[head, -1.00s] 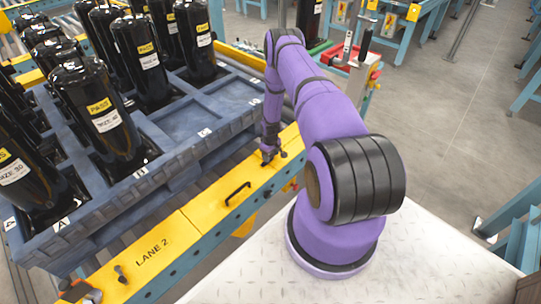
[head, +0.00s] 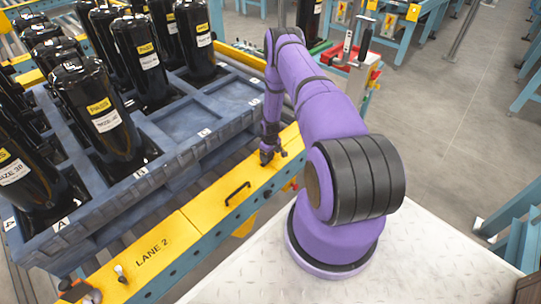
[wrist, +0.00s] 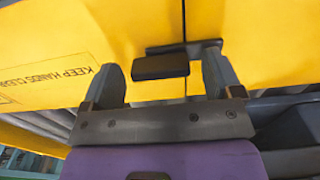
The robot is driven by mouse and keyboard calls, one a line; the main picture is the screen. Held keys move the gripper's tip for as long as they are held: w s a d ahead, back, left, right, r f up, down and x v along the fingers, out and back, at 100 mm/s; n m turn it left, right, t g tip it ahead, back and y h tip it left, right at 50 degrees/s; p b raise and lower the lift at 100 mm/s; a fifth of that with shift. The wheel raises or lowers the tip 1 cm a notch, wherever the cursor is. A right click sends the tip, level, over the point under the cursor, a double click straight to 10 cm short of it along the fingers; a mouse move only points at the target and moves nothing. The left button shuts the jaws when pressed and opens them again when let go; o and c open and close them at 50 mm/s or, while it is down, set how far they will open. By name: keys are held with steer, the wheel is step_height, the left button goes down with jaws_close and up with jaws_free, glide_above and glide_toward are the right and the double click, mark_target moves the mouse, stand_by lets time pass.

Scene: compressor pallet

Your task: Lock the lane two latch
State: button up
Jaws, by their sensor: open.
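My gripper (head: 268,157) is at the yellow cover beside the lane. In the wrist view my gripper (wrist: 165,85) is open, its two grey fingers apart. A flat black piece (wrist: 160,66), probably the latch, shows between and just beyond the fingertips, at the seam of two yellow panels. Its dark bracket reaches right past the right finger. I cannot tell whether the fingers touch it. In the head view my gripper hides this spot. The cover marked LANE 2 (head: 152,254) lies nearer, at the lower left.
A black handle (head: 237,193) stands on the yellow cover. A blue pallet (head: 150,183) with several black compressors lies left of the cover; some compartments are empty. A red tray (head: 352,57) is behind my arm. Open floor (head: 455,120) lies to the right.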

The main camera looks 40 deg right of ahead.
step_height(320, 180, up, 10)
steer(key=shift+r, duration=0.25)
stand_by(0.7)
steer(key=w+a+r, duration=0.2)
steer(key=w+r, duration=0.1)
steer(key=r, duration=0.8)
steer(key=w+a+r, duration=0.3)
steer(key=r, duration=0.9)
steer(key=s+a+r+t, duration=0.1)
steer(key=s+a+r, duration=0.15)
steer(key=r, duration=0.55)
steer(key=s+a+r+h, duration=0.1)
steer(key=a+r, duration=0.3)
steer(key=r, duration=0.3)
steer(key=s+a+r+t, duration=0.1)
steer(key=a+r, duration=0.3)
steer(key=r, duration=0.4)
steer(key=s+a+r+t, duration=0.2)
steer(key=s+a+r, duration=0.8)
steer(key=s+r, duration=0.35)
steer(key=s+a+r, duration=0.2)
steer(key=s+a, duration=0.1)
steer(key=s, duration=0.6)
steer(key=s+a+r+t+y, duration=0.1)
steer(key=s+a+r, duration=0.1)
steer(key=s, duration=0.6)
steer(key=shift+s+a+m, duration=0.3)
steer(key=shift+s+a, duration=0.1)
steer(key=shift+a, duration=0.45)
